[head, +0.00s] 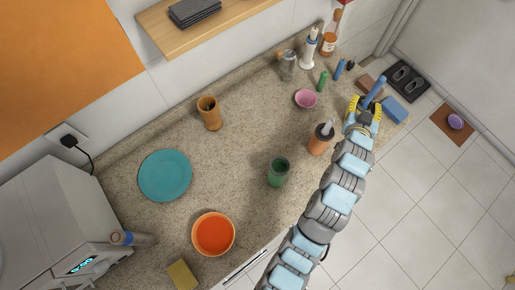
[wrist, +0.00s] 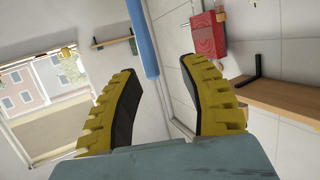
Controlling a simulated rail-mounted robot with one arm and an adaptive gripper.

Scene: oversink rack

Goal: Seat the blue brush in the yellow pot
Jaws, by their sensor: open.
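My gripper (head: 365,108), with ridged yellow fingers, is at the right end of the counter. In the wrist view my gripper (wrist: 165,100) has its fingers apart, with an empty gap between the pads. A long blue rod, seemingly the blue brush (head: 373,92), shows just beyond the fingertips and slants up to the right. In the wrist view the blue brush (wrist: 142,40) is above and beyond the gap. I cannot tell whether it touches a finger. I cannot make out a yellow pot; my gripper hides part of the counter there.
An orange pot (head: 319,143) holding a dark-topped tool and a green pot (head: 278,173) stand left of my arm. A pink bowl (head: 305,98), a green bottle (head: 322,81) and a blue block (head: 396,109) are near the gripper. The middle counter has free room.

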